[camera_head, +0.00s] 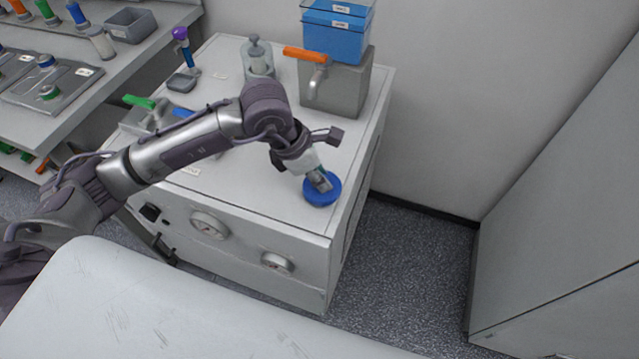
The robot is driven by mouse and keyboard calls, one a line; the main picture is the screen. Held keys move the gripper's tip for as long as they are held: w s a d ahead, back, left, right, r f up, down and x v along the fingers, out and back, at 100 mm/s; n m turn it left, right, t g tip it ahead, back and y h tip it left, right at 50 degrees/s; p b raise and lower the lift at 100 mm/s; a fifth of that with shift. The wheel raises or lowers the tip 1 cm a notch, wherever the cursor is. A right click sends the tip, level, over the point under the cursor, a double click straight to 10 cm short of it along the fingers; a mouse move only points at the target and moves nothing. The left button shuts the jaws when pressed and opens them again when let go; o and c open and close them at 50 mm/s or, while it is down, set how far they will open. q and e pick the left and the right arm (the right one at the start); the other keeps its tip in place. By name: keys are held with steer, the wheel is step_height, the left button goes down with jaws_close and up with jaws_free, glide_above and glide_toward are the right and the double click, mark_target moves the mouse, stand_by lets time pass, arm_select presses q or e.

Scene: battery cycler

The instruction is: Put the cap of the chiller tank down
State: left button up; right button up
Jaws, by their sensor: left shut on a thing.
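The cap (322,194) is a round blue disc at the front right of the white cabinet's top. My left gripper (319,182) is shut on the cap from above. The cap is at or just above the cabinet top; I cannot tell if it touches. The fingers cover part of its middle. A grey tank (338,92) with an orange-handled tap stands at the back right of the cabinet, with blue containers on it. I cannot tell which opening the cap belongs to. My right gripper is not in view.
The white cabinet (296,234) has gauges on its front. A bench (135,52) with bottles is at the left. The cabinet's right edge is close to the cap.

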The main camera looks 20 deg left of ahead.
arm_select(q)
step_height(320, 180, down, 3)
steer(key=shift+f+p, duration=0.2)
steer(key=shift+p, duration=0.1)
steer(key=shift+f, duration=0.25)
steer(key=shift+f, duration=0.1)
steer(key=o, duration=0.8)
steer(key=b+v, duration=0.1)
steer(key=v, duration=1.1)
